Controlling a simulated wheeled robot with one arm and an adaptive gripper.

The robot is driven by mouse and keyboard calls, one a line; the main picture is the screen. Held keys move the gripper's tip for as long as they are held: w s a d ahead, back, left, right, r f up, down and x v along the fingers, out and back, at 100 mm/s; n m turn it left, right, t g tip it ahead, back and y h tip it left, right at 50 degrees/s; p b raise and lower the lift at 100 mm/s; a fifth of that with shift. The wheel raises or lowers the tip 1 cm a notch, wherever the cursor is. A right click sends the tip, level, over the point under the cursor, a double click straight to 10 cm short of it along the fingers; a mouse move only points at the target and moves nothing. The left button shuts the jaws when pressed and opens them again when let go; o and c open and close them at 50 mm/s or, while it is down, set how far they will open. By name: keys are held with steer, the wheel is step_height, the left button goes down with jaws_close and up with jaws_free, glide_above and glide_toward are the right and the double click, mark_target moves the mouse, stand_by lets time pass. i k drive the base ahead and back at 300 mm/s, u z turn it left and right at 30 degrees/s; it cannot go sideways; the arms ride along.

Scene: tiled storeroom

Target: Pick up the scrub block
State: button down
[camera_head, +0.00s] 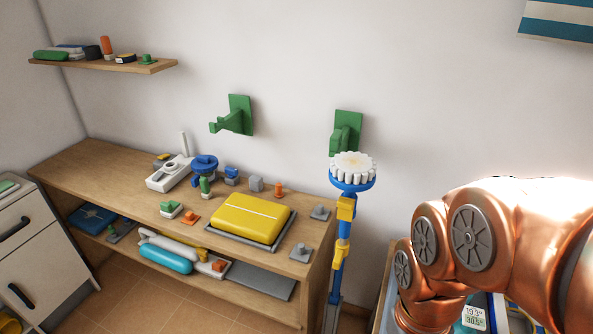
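I cannot tell for sure which thing is the scrub block. A small white and green block (171,209) lies near the front edge of the wooden bench (120,178), left of the middle. A small orange piece (190,218) lies just right of it. A large yellow block (250,217) with a pale line across its top rests on a dark grey tray (240,242) on the same bench. My copper arm fills the right side of the view, but my gripper does not show.
A blue pole with a white round brush head (353,165) stands upright at the bench's right end. Green wall hooks (238,115) are above. The bench's lower shelf holds a blue cylinder (166,258). A white drawer unit (42,240) stands at left.

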mark_target(256, 183)
steer(key=k, duration=0.6)
steer(key=u, duration=0.8)
steer(key=i, duration=0.7)
steer(key=u, duration=0.4)
steer(key=i, duration=1.45)
steer(key=z, duration=0.25)
